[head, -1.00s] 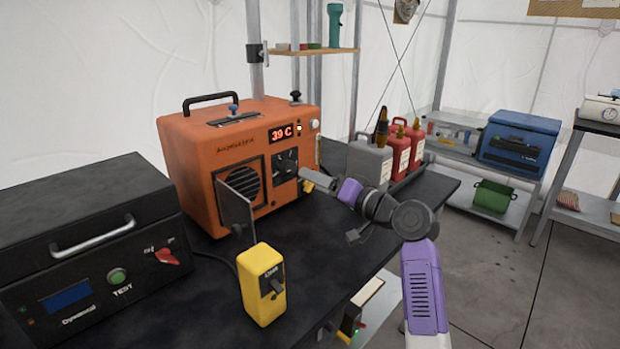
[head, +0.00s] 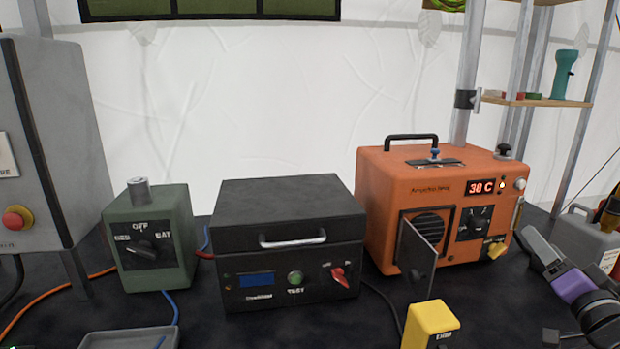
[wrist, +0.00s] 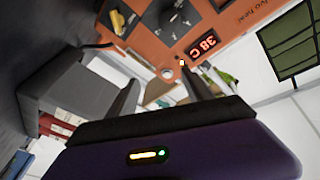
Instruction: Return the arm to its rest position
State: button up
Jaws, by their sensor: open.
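My arm with its purple and dark grey links enters at the right edge of the head view. My gripper (head: 534,243) is beside the right side of the orange heater box (head: 378,210). In the wrist view my gripper (wrist: 160,95) has its two dark fingers apart with nothing between them. The orange box (wrist: 150,50) shows tilted beyond the fingers, with its red display (wrist: 203,45) reading 38 C.
A black test box (head: 290,205), a green selector box (head: 150,240) and a yellow switch box (head: 428,325) stand on the black table. The orange box's small front door (head: 415,258) is swung open. A grey can (head: 597,235) stands at far right.

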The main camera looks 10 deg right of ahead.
jog(key=s+a+f+n+p, duration=0.1)
jog(key=s+a+f, duration=0.2)
jog(key=s+a, duration=0.2)
jog(key=s+a+f+n+h+p, duration=0.1)
jog(key=s+a+f, duration=0.2)
jog(key=s+a, duration=0.1)
jog(key=s+a+f+n+p, duration=0.1)
jog(key=s+a+f+p, duration=0.1)
jog(key=s+a, duration=0.3)
jog(key=shift+s+a+f+g+h, duration=0.15)
jog(key=shift+s+a+f+h, duration=0.05)
jog(key=shift+s, duration=0.15)
jog(key=shift+s+a+f+g+h, duration=0.15)
jog(key=shift+s+f+h, duration=0.05)
jog(key=shift+s, duration=0.15)
jog(key=s+a+n+g+y+p, duration=0.1)
jog(key=s+a+n+y+p, duration=0.1)
jog(key=s+a, duration=0.6)
jog(key=s+a+f+n+g+y+p, duration=0.1)
jog(key=s+a+n+g+y+p, duration=0.1)
jog(key=s+a, duration=0.7)
jog(key=s+n+y+p, duration=0.1)
jog(key=s+n+y, duration=0.1)
jog(key=s, duration=0.5)
jog(key=shift+s+a+f+n+g+y+p, duration=0.15)
jog(key=shift+n+g+y+p, duration=0.15)
jog(key=shift+n+y+p, duration=0.15)
